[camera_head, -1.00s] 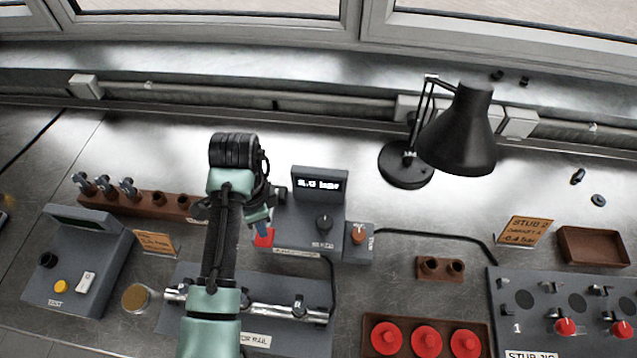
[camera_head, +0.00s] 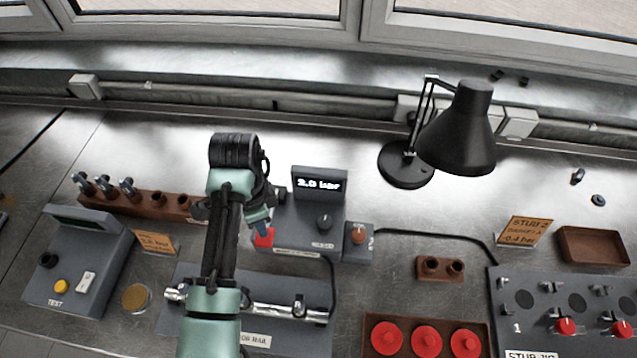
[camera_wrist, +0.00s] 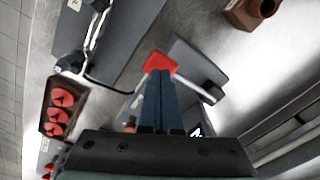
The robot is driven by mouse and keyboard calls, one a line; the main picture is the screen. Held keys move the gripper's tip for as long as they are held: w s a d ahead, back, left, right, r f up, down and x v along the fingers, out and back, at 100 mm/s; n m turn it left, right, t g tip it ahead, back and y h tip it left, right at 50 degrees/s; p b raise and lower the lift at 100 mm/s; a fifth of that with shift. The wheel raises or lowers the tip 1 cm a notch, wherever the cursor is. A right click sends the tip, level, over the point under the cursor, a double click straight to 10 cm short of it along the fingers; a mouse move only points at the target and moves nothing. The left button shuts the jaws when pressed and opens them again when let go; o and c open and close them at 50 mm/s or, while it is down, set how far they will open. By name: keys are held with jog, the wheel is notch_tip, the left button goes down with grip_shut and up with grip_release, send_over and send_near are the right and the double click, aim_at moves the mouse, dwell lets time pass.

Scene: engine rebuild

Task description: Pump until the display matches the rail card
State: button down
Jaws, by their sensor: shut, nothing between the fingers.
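The pump unit (camera_head: 295,232) has a raised display (camera_head: 320,183); its lit text looks like "2.0 bar", with the first digit blurred. The orange rail card (camera_head: 155,243) stands at the left behind the rail; its figure is too small to read surely. The red pump handle pad (camera_head: 264,240) is at the unit's left front and also shows in the wrist view (camera_wrist: 158,62). My gripper (camera_head: 262,230) is shut and empty, its fingertips at the red pad. In the wrist view the fingers (camera_wrist: 160,78) overlap the pad; contact is unclear.
The metal rail (camera_head: 262,308) lies in front, partly behind my arm. A test box (camera_head: 80,262) stands left, a black lamp (camera_head: 462,130) right behind. A tray of red caps (camera_head: 427,340) and a stub jig (camera_head: 540,300) are at right.

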jog(key=shift+f, duration=0.1)
jog(key=shift+s+f+b, duration=0.1)
jog(key=shift+f+b, duration=1.2)
jog(key=shift+f, duration=0.75)
notch_tip(320, 180, up, 4)
jog(key=p, duration=0.4)
jog(key=shift+r, duration=0.15)
